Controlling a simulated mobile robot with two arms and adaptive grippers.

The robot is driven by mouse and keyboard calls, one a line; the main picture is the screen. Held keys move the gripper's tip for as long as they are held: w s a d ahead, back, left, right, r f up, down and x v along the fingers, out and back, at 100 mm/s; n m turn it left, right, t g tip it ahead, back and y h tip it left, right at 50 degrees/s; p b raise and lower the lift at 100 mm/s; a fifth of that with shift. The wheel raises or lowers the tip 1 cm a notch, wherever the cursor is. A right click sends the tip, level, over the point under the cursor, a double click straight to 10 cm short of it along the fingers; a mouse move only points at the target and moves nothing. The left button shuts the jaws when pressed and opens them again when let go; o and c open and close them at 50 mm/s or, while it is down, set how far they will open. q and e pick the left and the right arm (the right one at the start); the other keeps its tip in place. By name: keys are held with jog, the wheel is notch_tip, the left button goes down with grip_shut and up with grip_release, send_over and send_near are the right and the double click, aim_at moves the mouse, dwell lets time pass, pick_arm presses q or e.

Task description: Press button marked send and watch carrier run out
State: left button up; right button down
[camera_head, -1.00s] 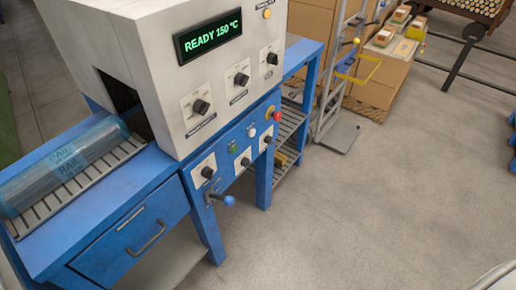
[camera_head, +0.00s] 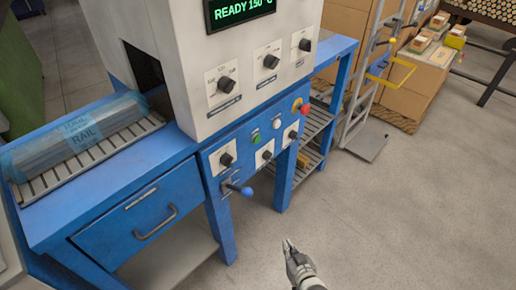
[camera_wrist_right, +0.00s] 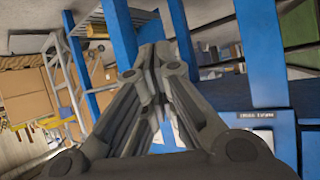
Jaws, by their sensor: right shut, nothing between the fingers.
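The blue and white machine carries a green button (camera_head: 256,139), a white button (camera_head: 277,123) and a red button (camera_head: 305,109) on its blue front panel. Lettering near them is too small to read, so I cannot tell which is marked send. A film-wrapped bundle labelled RAIL (camera_head: 82,133) lies on the slatted bed (camera_head: 105,148) left of the dark opening. My right gripper (camera_head: 289,246) is shut and empty, below the panel and apart from it. In the right wrist view its fingers (camera_wrist_right: 152,62) meet, with blue frame parts behind. My left gripper is out of view.
The display (camera_head: 240,10) reads READY 150 °C. Black knobs sit above and below the buttons. A blue-tipped lever (camera_head: 246,191) sticks out below the panel. A hand truck (camera_head: 365,120) and cardboard boxes (camera_head: 418,70) stand behind right. The floor (camera_head: 400,220) at right is clear.

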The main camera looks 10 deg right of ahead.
jog(key=w+r+m+t+b, duration=0.1)
jog(key=w+r+t+b, duration=0.4)
jog(key=w+r, duration=0.8)
pick_arm(q)
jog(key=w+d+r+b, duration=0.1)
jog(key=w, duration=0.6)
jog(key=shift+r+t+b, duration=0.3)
jog(key=shift+b, duration=0.1)
pick_arm(e)
notch_tip(320, 180, up, 18)
jog(key=m+t+h, duration=0.1)
jog(key=m+t, duration=0.1)
jog(key=t, duration=0.4)
jog(key=shift+d+t, duration=0.3)
jog(key=shift+d, duration=0.15)
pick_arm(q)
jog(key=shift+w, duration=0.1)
